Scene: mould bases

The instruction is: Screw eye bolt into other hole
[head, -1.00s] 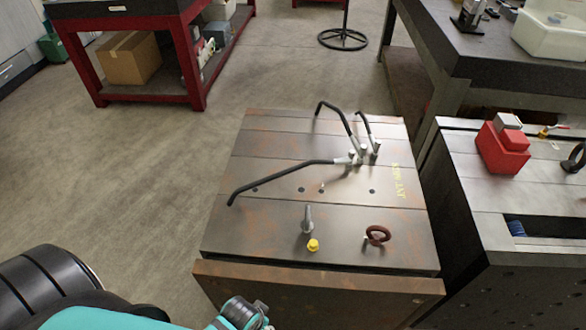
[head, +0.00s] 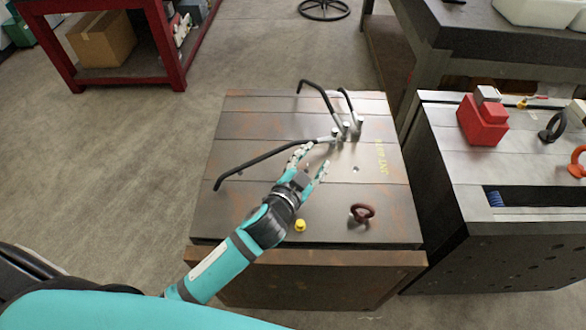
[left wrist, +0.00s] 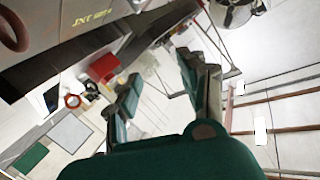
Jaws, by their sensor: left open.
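A rust-red eye bolt (head: 362,212) sits at the front right of the steel mould base (head: 365,178). Its ring also shows at the upper left of the left wrist view (left wrist: 14,30). My left gripper (head: 313,160) is over the middle of the mould base, left of and behind the eye bolt in the picture. Its fingers are spread and nothing shows between them; they also show in the left wrist view (left wrist: 160,80). Holes in the top plate are mostly hidden by the gripper; one small one (head: 355,168) shows to its right. My right gripper is not in view.
Black bent handles (head: 262,160) rise from the top plate close to my gripper. A yellow plug (head: 300,225) sits near the front edge. A second base at right holds a red block (head: 482,120), a black eye bolt (head: 552,127) and an orange one (head: 577,160).

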